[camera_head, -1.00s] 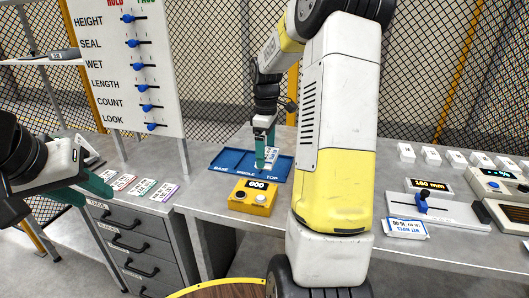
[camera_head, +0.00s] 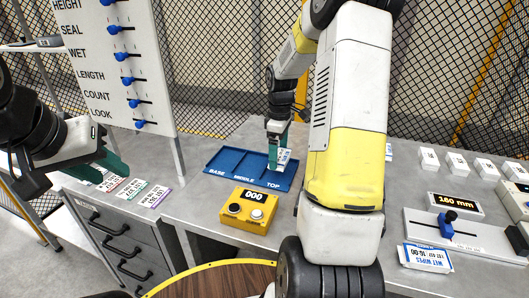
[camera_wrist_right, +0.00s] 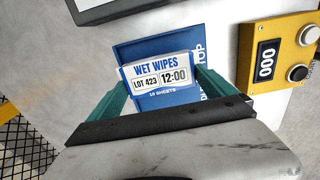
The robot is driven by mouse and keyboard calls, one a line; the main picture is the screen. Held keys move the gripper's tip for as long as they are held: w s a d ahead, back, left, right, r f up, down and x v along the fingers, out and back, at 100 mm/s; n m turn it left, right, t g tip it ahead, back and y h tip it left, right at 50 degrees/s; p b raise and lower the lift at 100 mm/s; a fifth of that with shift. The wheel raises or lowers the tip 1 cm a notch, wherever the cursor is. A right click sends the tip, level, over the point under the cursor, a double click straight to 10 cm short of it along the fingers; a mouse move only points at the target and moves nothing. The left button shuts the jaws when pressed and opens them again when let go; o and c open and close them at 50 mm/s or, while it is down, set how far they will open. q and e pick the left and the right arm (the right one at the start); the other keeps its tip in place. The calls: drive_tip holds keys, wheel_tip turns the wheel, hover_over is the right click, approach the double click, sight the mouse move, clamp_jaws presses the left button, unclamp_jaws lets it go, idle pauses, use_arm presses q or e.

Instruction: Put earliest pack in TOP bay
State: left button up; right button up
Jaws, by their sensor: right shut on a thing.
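My right gripper (camera_head: 277,155) is shut on a white and blue wet wipes pack (camera_head: 283,156). In the right wrist view the pack (camera_wrist_right: 158,76) reads LOT 423, 12:00 and sits between the teal fingers (camera_wrist_right: 160,92). The pack is at the TOP end of the blue tray (camera_head: 222,160), which is marked BASE, MIDDLE and TOP. I cannot tell whether it touches the tray floor. The BASE and MIDDLE parts look empty. Another wet wipes pack (camera_head: 427,258), reading 16:00, lies at the right front. My left gripper (camera_head: 98,170) is over the left cabinet, its finger gap unclear.
A yellow box (camera_head: 248,208) with a 000 display and two buttons stands in front of the tray. Printed cards (camera_head: 133,190) lie on the drawer cabinet at left. A slide gauge (camera_head: 460,232) and a 180 mm display (camera_head: 455,203) are at right. A slider board (camera_head: 115,70) stands behind.

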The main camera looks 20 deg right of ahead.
drive_tip(key=shift+f, duration=1.7)
drive_tip(key=shift+f, duration=0.15)
drive_tip(key=o, duration=1)
